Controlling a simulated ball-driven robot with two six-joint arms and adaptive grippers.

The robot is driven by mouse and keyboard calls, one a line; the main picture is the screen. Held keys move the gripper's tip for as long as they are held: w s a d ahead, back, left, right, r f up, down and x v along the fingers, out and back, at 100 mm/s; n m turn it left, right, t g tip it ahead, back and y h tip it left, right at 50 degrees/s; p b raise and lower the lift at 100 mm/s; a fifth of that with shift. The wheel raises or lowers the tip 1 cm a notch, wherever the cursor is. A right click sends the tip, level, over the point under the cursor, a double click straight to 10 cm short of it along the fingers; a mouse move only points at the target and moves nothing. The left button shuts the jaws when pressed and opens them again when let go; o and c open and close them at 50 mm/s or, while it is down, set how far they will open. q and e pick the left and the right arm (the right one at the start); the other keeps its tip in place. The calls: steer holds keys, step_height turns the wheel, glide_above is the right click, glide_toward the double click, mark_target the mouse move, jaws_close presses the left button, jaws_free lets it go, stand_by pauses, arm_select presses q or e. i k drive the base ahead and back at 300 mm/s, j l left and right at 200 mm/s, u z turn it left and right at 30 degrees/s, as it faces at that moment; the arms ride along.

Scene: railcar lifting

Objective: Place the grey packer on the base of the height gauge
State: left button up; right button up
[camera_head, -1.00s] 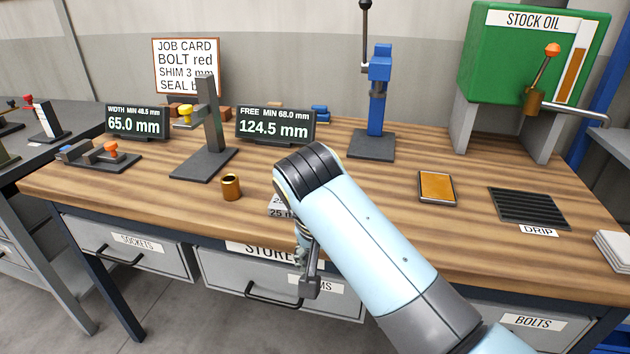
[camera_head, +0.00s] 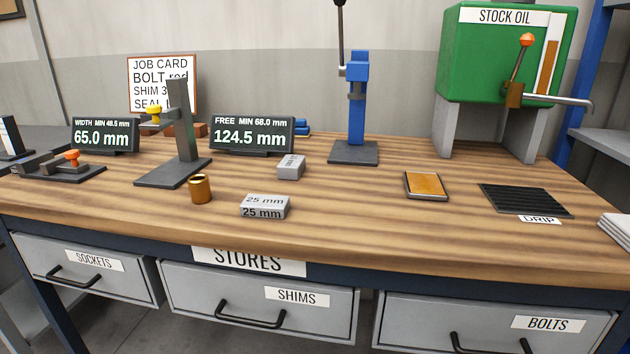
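A grey packer (camera_head: 265,206) marked 25 mm lies flat on the wooden bench near its front edge. A second, smaller grey block (camera_head: 291,167) with small lettering, too small to read, stands behind it. The height gauge (camera_head: 184,120) has a dark upright post and an arm with a yellow knob (camera_head: 153,111). Its flat dark base (camera_head: 160,176) is bare in the part I see and lies left of both grey blocks. Neither of my grippers is in view.
A brown cup (camera_head: 200,189) stands between the gauge base and the 25 mm packer. A display (camera_head: 252,134) reads 124.5 mm, another (camera_head: 105,134) 65.0 mm. A blue press (camera_head: 356,110) stands behind. An orange-topped pad (camera_head: 426,185) and drip grille (camera_head: 525,200) lie right; bench between is clear.

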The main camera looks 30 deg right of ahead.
mark_target(167, 175)
steer(key=i+j+z, duration=0.1)
steer(key=z, duration=0.3)
steer(key=i+j+z, duration=0.15)
steer(key=z, duration=0.2)
steer(key=i+j+z, duration=0.15)
steer(key=z, duration=0.25)
